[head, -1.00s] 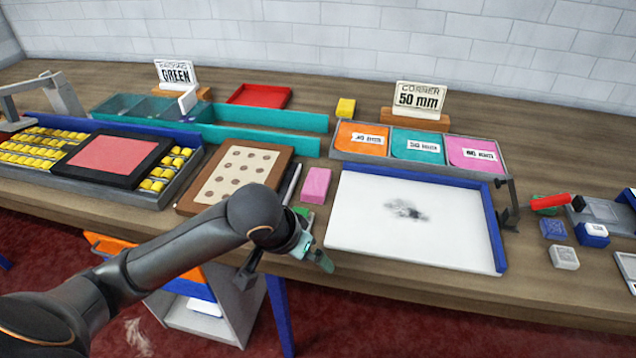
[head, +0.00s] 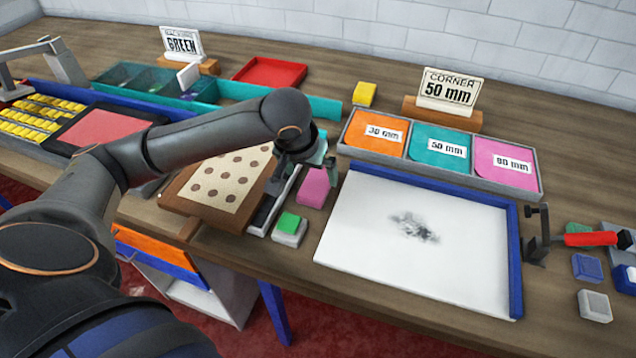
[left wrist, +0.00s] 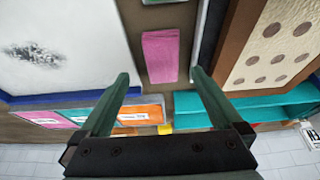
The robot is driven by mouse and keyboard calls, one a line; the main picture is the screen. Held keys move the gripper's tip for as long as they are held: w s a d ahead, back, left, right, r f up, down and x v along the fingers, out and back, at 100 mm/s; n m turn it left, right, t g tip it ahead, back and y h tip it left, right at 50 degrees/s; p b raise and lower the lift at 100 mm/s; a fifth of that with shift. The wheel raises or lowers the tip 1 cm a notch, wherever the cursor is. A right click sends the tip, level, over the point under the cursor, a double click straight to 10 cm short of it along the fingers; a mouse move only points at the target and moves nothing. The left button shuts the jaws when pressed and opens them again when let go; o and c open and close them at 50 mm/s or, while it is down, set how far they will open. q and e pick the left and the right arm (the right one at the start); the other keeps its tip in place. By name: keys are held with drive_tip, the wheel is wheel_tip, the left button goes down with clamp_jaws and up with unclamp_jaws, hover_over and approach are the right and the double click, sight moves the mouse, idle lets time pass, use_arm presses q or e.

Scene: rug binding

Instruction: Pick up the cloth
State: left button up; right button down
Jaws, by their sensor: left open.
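The pink cloth (head: 314,188), a small folded rectangle, lies on the table between the dotted board and the white tray. It also shows in the left wrist view (left wrist: 160,55), upper middle, lying between the lines of my two fingers. My left gripper (head: 320,166) is open and empty, above the table near the far end of the cloth. In the left wrist view its fingertips (left wrist: 158,76) stand apart, and the cloth appears beyond them, not held. The arm hides part of the dotted board. My right gripper is not in view.
The blue-edged white tray (head: 340,240) with a dark smudge is right of the cloth. The brown dotted board (head: 232,182) is to its left. A green-topped block (head: 290,226) sits in front. Labelled bins (head: 440,147) and a yellow block (head: 365,93) stand behind.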

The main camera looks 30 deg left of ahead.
sight(315, 185)
use_arm(q)
drive_tip(key=x, duration=0.7)
drive_tip(key=shift+w+a+f, duration=0.1)
drive_tip(key=shift+w+a, duration=0.1)
drive_tip(key=shift+a, duration=0.1)
drive_tip(key=shift+c, duration=0.4)
drive_tip(key=c, duration=1.2)
